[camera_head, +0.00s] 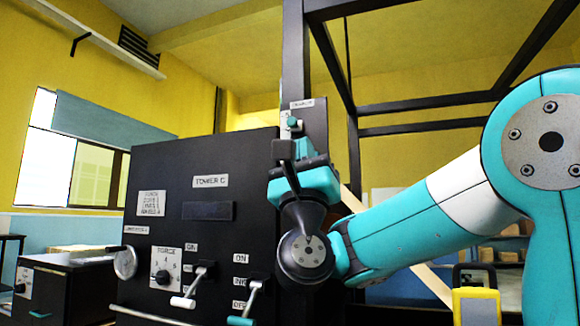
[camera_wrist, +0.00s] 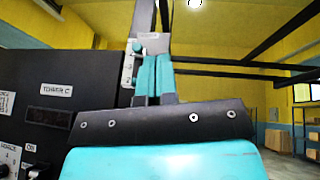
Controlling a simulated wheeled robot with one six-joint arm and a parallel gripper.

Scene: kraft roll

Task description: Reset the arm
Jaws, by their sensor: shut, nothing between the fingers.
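My arm (camera_head: 440,215) reaches from the right across the head view, with teal and white links. It ends in my gripper (camera_head: 284,150), which is raised in front of the black post. In the wrist view the two teal fingers of my gripper (camera_wrist: 155,76) are together and point up, with nothing between them. Just behind and left of the fingertips is a small panel with a teal-tipped switch (camera_head: 292,122), which also shows in the wrist view (camera_wrist: 137,47). I cannot tell whether the fingers touch it.
A black cabinet labelled TOWER C (camera_head: 165,170) stands left of my gripper. Black frame beams (camera_head: 430,128) run overhead. A yellow object (camera_head: 476,305) stands lower right.

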